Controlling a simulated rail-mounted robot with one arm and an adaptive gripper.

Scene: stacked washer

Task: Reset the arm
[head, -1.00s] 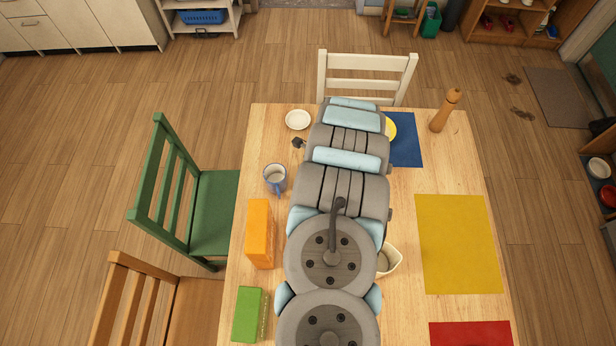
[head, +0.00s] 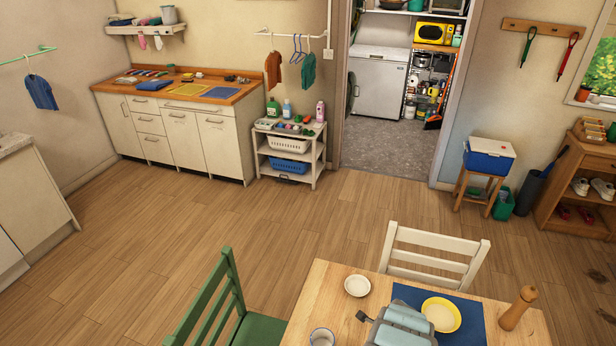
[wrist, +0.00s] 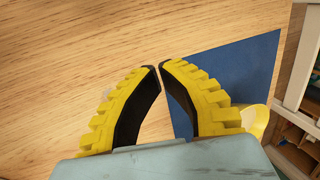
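My arm (head: 405,328) shows only in part at the bottom edge of the head view, over the table and just left of a yellow plate (head: 441,314). My gripper (wrist: 159,66) shows in the wrist view, with ribbed yellow fingers and black inner pads. Its fingertips are almost together, and nothing is between them. It is over the bare wooden table top (wrist: 70,50), beside the blue mat (wrist: 245,72).
The table (head: 325,300) also bears a white saucer (head: 357,285), a mug (head: 322,337) and a wooden pepper mill (head: 519,308). A white chair (head: 435,252) stands behind it and a green chair (head: 215,305) at its left. The floor (head: 190,235) beyond is open.

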